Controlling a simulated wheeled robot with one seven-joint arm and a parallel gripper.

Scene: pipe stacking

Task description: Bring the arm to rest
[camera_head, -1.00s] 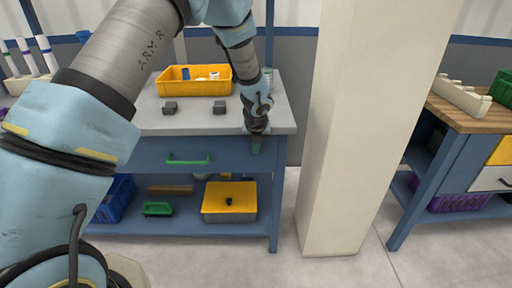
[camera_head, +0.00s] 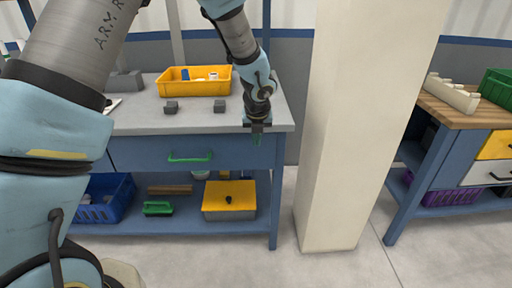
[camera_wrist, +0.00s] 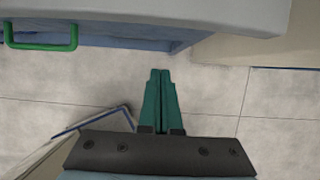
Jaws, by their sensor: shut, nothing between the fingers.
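My gripper (camera_head: 256,138) hangs pointing down at the front right edge of the grey-topped blue workbench (camera_head: 200,122) in the head view. In the wrist view its green fingers (camera_wrist: 160,92) lie together, shut and empty, over the bare grey floor. The bench's front edge and green drawer handle (camera_wrist: 42,38) show beyond the fingers at the top left of the wrist view. My arm comes down from the upper left in the head view.
A yellow tray (camera_head: 193,88) with small items and two dark grey blocks (camera_head: 171,107) sit on the bench. A yellow-lidded box (camera_head: 229,199) and blue crate (camera_head: 104,203) are on the lower shelf. A pale pillar (camera_head: 358,130) stands close right of my gripper.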

